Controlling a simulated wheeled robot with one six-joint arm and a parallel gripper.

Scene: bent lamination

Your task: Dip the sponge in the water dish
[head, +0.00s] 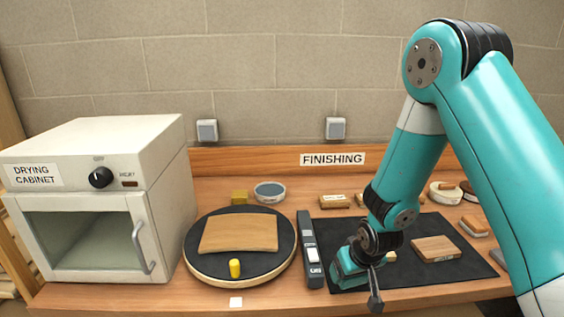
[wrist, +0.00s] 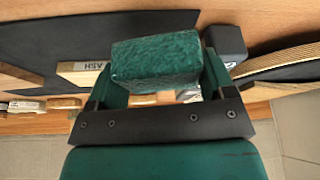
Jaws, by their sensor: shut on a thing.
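My gripper (head: 350,266) is low over the dark mat at the front middle of the bench. In the wrist view it is shut on a green, rough-textured block (wrist: 155,60), which appears to be the sponge, held between the two fingers. In the head view the held block is hard to tell from my teal gripper. The water dish (head: 270,189), a round pale dish with a blue-grey surface, stands at the back, left of my gripper and behind the round turntable. The sponge is well apart from the dish.
The turntable (head: 190,250) bears a bent wooden sheet (head: 240,232) and a yellow peg (head: 235,268). An olive block (head: 239,196) is beside the dish. A dark long tool (head: 309,250) lies between turntable and mat (head: 465,255). A drying cabinet (head: 100,200) stands left.

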